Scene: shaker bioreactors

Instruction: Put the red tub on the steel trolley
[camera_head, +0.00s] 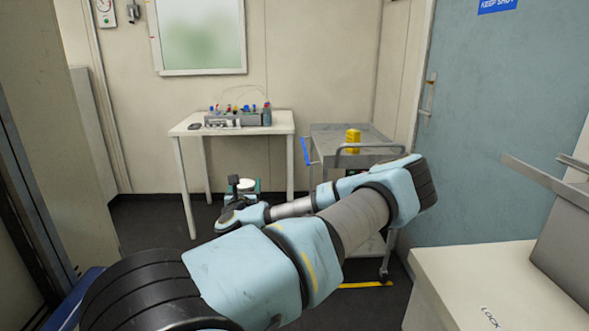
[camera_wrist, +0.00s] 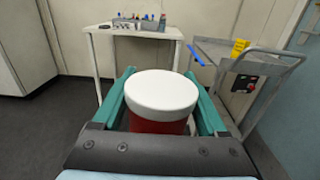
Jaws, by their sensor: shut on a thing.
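The red tub (camera_wrist: 158,126) with a white lid (camera_wrist: 161,93) is between the two green fingers of my gripper (camera_wrist: 162,108) in the wrist view. My gripper is shut on it and holds it upright, with its lower part hidden. In the head view the white lid (camera_head: 246,184) shows small beyond my arm, and the red body is hidden there. The steel trolley (camera_head: 330,136) stands right of centre by the back wall. It also shows at the upper right of the wrist view (camera_wrist: 215,47), to the right of the tub and apart from it.
A yellow object (camera_head: 352,141) sits on the trolley's top, with bare surface to its left. A white table (camera_head: 278,123) with a rack of small bottles (camera_head: 238,118) stands left of the trolley. A blue door (camera_head: 500,130) and white counter (camera_head: 480,275) are at right.

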